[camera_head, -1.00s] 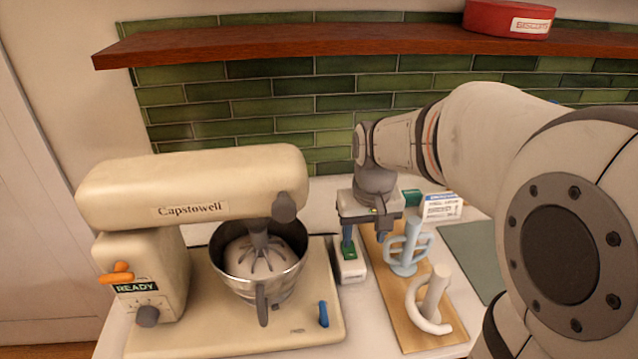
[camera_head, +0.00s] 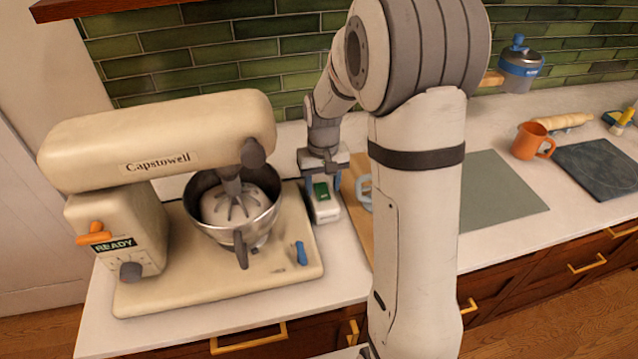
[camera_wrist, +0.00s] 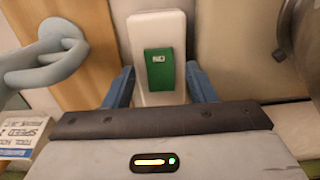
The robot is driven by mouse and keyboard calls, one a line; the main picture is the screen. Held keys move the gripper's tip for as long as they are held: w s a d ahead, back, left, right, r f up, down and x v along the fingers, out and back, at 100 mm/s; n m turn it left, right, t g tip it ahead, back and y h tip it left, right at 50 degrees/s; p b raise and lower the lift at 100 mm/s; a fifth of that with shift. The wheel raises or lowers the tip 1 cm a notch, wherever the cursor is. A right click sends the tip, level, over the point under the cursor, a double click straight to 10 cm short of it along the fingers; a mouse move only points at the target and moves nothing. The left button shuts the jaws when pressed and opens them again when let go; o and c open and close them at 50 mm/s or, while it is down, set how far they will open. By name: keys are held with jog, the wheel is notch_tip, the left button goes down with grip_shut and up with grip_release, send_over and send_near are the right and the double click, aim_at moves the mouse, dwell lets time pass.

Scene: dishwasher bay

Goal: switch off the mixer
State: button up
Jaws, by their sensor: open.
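The cream Capstowell mixer (camera_head: 150,145) stands at the left, its whisk in the steel bowl (camera_head: 225,220). Its front has an orange lever (camera_head: 95,233), a READY display (camera_head: 115,245) and a grey knob (camera_head: 130,271). A blue lever (camera_head: 301,252) sits on its base. Beside the base is a white box (camera_head: 326,212) with a green rocker switch (camera_head: 321,191). My gripper (camera_head: 322,186) is open and points down at this box. In the wrist view, the green switch (camera_wrist: 159,70) lies between the two blue fingers, with gaps on both sides.
A wooden board (camera_head: 357,220) lies right of the box, with a pale blue handled piece (camera_head: 365,192) partly hidden by my arm. A grey-green mat (camera_head: 495,195), orange mug (camera_head: 530,141) and dark slab (camera_head: 600,168) are further right. A shelf (camera_head: 70,8) hangs above.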

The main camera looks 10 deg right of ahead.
jog(key=shift+f, duration=0.3)
jog(key=c, duration=1)
jog(key=shift+w+r+g+p, duration=0.15)
jog(key=shift+r+g+p, duration=0.15)
jog(key=shift+g+p, duration=0.5)
jog(key=shift+w+f+g+p, duration=0.25)
jog(key=shift+g+p, duration=0.45)
jog(key=shift+p, duration=0.3)
jog(key=o, duration=1)
